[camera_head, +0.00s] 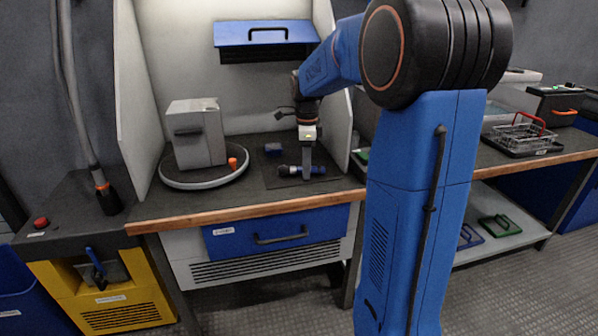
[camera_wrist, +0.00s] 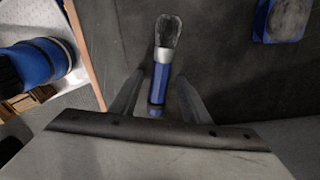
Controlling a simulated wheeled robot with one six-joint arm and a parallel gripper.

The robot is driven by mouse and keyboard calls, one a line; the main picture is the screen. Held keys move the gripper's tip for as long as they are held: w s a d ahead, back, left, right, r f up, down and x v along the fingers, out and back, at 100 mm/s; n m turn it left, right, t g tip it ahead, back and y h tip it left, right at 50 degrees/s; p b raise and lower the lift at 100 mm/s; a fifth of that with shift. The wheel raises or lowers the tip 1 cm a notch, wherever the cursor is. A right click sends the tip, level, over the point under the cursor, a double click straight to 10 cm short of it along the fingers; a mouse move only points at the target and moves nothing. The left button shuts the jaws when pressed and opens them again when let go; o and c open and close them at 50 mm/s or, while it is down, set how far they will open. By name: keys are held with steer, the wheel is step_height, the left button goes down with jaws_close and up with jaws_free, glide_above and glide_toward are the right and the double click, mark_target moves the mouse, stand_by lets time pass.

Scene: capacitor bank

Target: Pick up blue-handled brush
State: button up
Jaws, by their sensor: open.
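The blue-handled brush (camera_head: 318,170) lies on a dark mat on the workbench, its dark bristles toward the left in the head view. In the wrist view the brush (camera_wrist: 160,80) shows a blue handle, a silver collar and grey bristles pointing up the picture. In the wrist view my gripper (camera_wrist: 158,95) is open, with one finger on each side of the blue handle. I cannot tell whether the fingers touch it. The handle's end is near the gripper's body.
A small blue block with a dark top (camera_wrist: 288,20) lies on the mat (camera_head: 272,180), also in the head view (camera_head: 273,148). A grey box-like device (camera_head: 197,135) and an orange item (camera_head: 232,163) stand on a round plate at left. A wooden edge (camera_head: 250,207) borders the bench.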

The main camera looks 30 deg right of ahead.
jaws_close()
stand_by(1.0)
